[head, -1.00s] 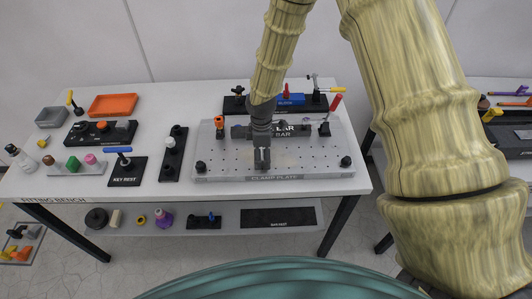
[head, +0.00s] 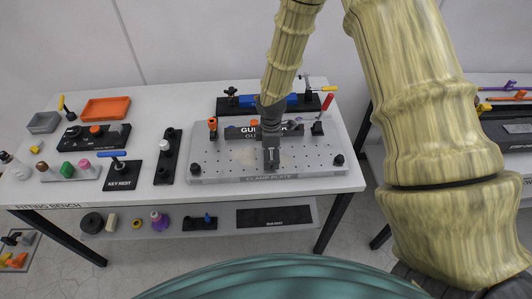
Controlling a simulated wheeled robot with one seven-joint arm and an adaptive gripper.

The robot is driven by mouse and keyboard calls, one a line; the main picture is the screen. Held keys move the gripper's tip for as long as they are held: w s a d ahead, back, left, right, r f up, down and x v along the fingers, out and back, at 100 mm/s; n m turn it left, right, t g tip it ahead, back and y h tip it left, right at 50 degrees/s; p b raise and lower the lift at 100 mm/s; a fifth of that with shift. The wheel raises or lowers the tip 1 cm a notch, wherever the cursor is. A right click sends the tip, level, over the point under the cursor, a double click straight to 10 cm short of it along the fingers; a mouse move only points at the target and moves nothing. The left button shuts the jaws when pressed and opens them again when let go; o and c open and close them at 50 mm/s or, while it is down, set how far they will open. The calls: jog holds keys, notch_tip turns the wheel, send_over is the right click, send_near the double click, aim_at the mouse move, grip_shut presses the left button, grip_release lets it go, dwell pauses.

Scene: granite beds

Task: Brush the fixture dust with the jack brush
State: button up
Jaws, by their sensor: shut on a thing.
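My gripper (head: 271,158) is shut and points down over the right-centre of the perforated clamp plate (head: 215,172). What it holds, taken as the jack brush, is dark and mostly hidden by the fingers. Its lower end is at or just above the plate; I cannot tell whether it touches. The fixture dust (head: 245,156) shows as a faint tan patch on the plate, left of my gripper. Part of the patch may be hidden behind the gripper.
A dark lettered bar (head: 243,132) stands behind the gripper, between an orange-topped clamp (head: 212,127) and a red-handled clamp (head: 323,112). Black knobs (head: 195,169) mark the plate's corners. The key rest (head: 118,177) and an orange tray (head: 105,108) lie left.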

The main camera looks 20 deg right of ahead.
aim_at(256, 160)
jog(key=shift+s+d+p, duration=0.2)
jog(key=shift+s+d, duration=0.05)
jog(key=shift+d, duration=0.6)
jog(key=shift+s+d+p, duration=0.2)
jog(key=shift+d, duration=0.6)
jog(key=shift+s+d+p, duration=0.2)
jog(key=shift+s+d, duration=0.05)
jog(key=shift+d, duration=0.6)
jog(key=shift+w+a+f, duration=0.1)
jog(key=shift+w+a, duration=0.15)
jog(key=shift+a, duration=0.65)
jog(key=shift+w+a+f, duration=0.1)
jog(key=shift+w+a, duration=0.1)
jog(key=shift+a, duration=0.65)
jog(key=shift+c, duration=0.4)
jog(key=shift+w+a+r, duration=0.1)
jog(key=shift+w+a, duration=0.2)
jog(key=shift+a, duration=0.75)
jog(key=shift+w+a+r, duration=0.1)
jog(key=shift+w+a, duration=0.25)
jog(key=shift+a, duration=0.65)
jog(key=shift+w+a, duration=0.3)
jog(key=shift+a, duration=0.75)
jog(key=shift+r, duration=0.2)
jog(key=shift+r+p, duration=0.75)
